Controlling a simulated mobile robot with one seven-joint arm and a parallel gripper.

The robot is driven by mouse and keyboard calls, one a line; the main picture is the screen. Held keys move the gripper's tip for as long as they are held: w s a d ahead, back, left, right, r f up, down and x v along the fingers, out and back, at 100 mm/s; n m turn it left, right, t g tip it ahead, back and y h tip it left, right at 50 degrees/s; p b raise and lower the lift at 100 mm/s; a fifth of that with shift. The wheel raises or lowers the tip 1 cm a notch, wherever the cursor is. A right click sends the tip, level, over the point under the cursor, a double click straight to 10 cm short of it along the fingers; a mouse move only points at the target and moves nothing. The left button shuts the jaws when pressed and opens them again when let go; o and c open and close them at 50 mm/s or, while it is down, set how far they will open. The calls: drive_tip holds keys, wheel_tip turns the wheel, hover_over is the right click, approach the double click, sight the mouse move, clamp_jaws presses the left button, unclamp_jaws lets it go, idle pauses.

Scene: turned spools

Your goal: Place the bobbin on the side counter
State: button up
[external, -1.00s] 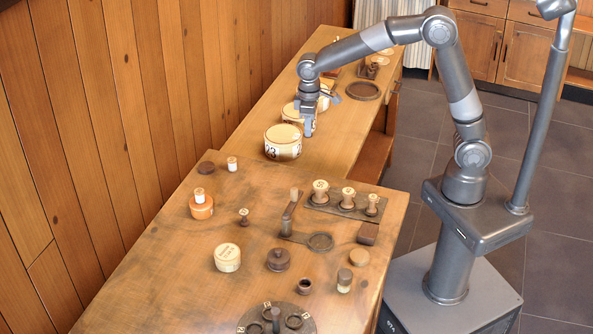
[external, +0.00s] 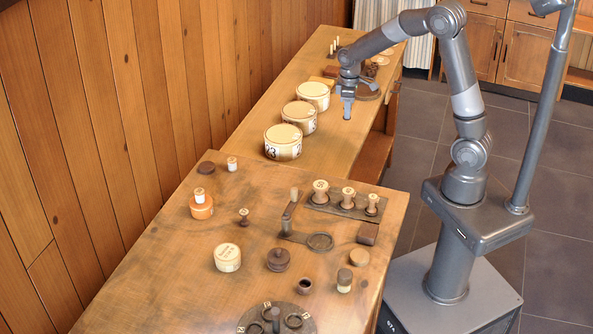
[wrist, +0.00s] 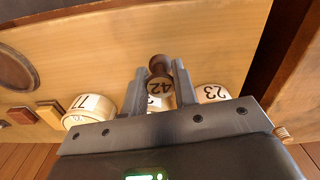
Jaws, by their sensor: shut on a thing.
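My gripper (external: 348,112) is over the right part of the far wooden counter (external: 345,150), to the right of the drum-like boxes. In the external view I cannot make the bobbin out at the fingers. From these views I cannot tell whether it touches the counter. Which surface the task calls the side counter is not marked.
Three round pale boxes (external: 283,142) stand in a row on the far counter, left of my gripper. A dark round disc (wrist: 15,70) lies further along. The near table holds a rack of spools (external: 346,203) and several small turned pieces. Bare wood surrounds my gripper.

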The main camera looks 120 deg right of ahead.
drive_tip(key=w+a+f, duration=0.1)
drive_tip(key=w+f, duration=0.1)
drive_tip(key=w, duration=0.1)
drive_tip(key=w+f, duration=0.2)
drive_tip(key=w, duration=0.2)
drive_tip(key=w+a+f, duration=0.1)
drive_tip(key=w+f, duration=0.2)
drive_tip(key=w, duration=0.1)
drive_tip(key=shift+a, duration=0.3)
drive_tip(key=shift+w+f, duration=0.1)
drive_tip(key=shift+f, duration=1.95)
drive_tip(key=shift+f, duration=0.15)
drive_tip(key=o, duration=0.9)
drive_tip(key=shift+o, duration=0.2)
wheel_tip(320, 180, up, 12)
drive_tip(key=shift+r, duration=0.25)
